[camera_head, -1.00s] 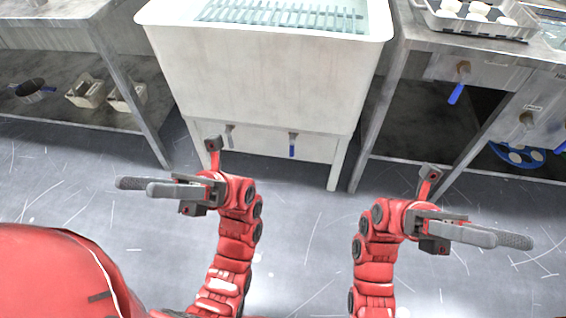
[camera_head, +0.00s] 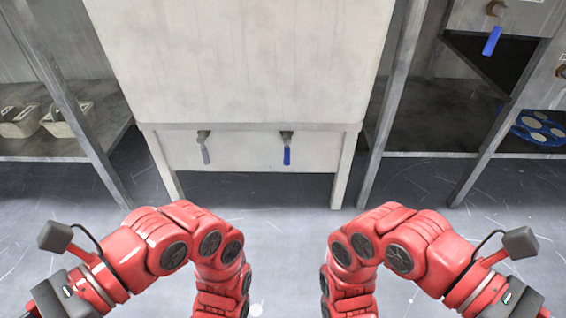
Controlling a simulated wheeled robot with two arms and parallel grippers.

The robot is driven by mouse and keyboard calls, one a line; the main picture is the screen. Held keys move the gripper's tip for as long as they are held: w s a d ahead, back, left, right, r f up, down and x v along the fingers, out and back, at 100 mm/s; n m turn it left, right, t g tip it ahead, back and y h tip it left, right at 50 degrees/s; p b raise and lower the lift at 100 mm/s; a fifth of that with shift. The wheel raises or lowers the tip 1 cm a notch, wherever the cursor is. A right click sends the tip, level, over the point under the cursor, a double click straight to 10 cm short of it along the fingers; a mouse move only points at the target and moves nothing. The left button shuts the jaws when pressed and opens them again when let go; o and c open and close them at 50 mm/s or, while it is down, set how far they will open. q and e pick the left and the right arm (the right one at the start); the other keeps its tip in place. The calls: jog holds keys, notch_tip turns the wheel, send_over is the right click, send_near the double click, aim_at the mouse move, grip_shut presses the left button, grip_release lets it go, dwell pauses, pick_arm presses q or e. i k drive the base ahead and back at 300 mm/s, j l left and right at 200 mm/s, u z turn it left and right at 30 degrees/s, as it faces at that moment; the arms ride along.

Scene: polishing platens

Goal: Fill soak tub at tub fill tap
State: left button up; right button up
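A large off-white tub (camera_head: 245,60) stands straight ahead on a stand; its rim and inside are above the picture. Two valves sit on the panel below it. One has a grey lever (camera_head: 205,148) and the other a blue lever (camera_head: 287,150); both levers hang down. I cannot tell which of them, if any, is the tub fill tap. My two red arms are bent outward, low in front of the tub and apart from it. Their wrists run off the lower corners, so both sets of fingers are out of the picture.
To the right, a metal bench has another blue-lever valve (camera_head: 491,37), with a blue disc carrier (camera_head: 537,127) on its lower shelf. To the left, pale containers (camera_head: 66,119) sit on a lower shelf (camera_head: 60,146). The floor before the tub is clear.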

aim_at(287, 153)
jog(key=i+l+u, duration=0.25)
jog(key=i, duration=0.25)
jog(key=i+l+u, duration=0.25)
jog(key=i, duration=0.25)
jog(key=l, duration=0.1)
